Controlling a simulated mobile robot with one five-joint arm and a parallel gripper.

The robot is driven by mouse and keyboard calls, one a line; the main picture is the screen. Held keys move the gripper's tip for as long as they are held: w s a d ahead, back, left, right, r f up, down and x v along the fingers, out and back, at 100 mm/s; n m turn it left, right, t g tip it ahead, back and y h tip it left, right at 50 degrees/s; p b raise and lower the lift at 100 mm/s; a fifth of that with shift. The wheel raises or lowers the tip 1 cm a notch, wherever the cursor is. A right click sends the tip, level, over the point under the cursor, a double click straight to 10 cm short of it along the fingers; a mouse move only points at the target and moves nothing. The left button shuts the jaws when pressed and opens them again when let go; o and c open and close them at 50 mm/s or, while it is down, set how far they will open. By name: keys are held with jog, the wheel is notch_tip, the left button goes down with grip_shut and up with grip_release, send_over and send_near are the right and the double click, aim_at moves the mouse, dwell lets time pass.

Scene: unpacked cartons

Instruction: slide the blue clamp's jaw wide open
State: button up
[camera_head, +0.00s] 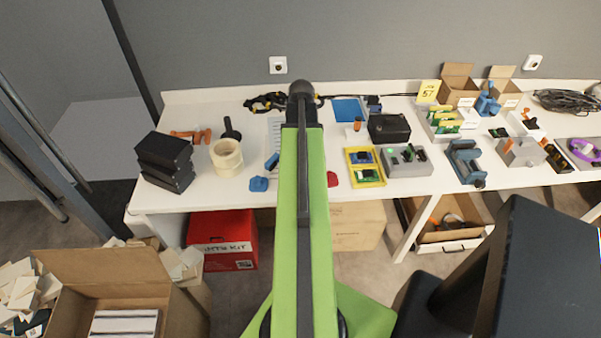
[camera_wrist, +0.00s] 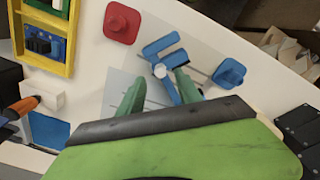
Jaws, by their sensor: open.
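The blue clamp (camera_wrist: 162,46) lies on a pale lined sheet in the wrist view. It has a bar, a crosswise jaw and a pale round knob (camera_wrist: 160,71). In the head view only a blue part of it (camera_head: 272,161) shows left of my arm; the rest is hidden. My gripper (camera_wrist: 159,76) is open, its two green fingers apart. The knob shows between the fingertips, and the right finger overlaps the clamp's bar in the picture. I cannot tell whether either finger touches the clamp.
A red block (camera_wrist: 121,22) and a blue block (camera_wrist: 229,74) flank the clamp. A yellow tray (camera_head: 364,167), a grey box (camera_head: 405,162) and a blue vise (camera_head: 465,161) stand to the right.

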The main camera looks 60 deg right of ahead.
notch_tip(320, 180, down, 4)
jog(key=b, duration=0.3)
jog(key=shift+f, duration=0.25)
jog(key=shift+r, duration=0.1)
grip_shut()
dwell(0.9)
